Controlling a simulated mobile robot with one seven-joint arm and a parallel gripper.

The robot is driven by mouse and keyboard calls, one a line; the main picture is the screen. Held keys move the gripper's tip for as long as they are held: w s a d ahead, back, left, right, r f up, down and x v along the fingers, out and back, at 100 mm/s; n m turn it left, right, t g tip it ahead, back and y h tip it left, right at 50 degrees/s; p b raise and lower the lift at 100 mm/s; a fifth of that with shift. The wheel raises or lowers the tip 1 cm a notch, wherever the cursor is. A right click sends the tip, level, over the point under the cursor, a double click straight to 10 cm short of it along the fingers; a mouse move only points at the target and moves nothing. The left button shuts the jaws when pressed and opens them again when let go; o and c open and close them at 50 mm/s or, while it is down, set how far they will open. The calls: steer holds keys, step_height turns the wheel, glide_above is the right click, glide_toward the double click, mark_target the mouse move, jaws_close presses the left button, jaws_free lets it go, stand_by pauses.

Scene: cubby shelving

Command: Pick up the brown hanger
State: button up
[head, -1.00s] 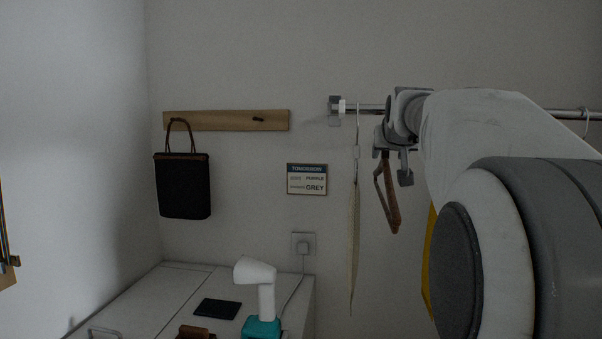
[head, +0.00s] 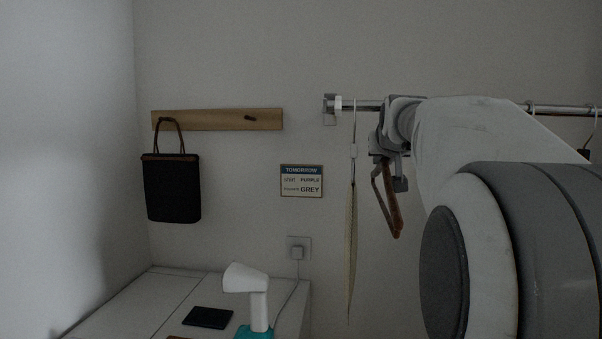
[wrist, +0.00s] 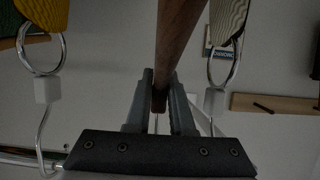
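The brown hanger (head: 394,214) shows in the head view just below my gripper (head: 391,172), tilted, near the metal rail. In the wrist view the brown hanger (wrist: 178,45) runs down between the two fingers of my gripper (wrist: 160,98). The fingers appear closed on its wooden bar. My arm hides part of the rail and the hanger's hook in the head view.
A black bag (head: 172,188) hangs on a wooden peg board (head: 217,119). A yellow item (wrist: 48,14) hangs close by in the wrist view.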

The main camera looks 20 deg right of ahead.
jaws_close()
stand_by(0.9)
steer(key=shift+r, duration=0.1)
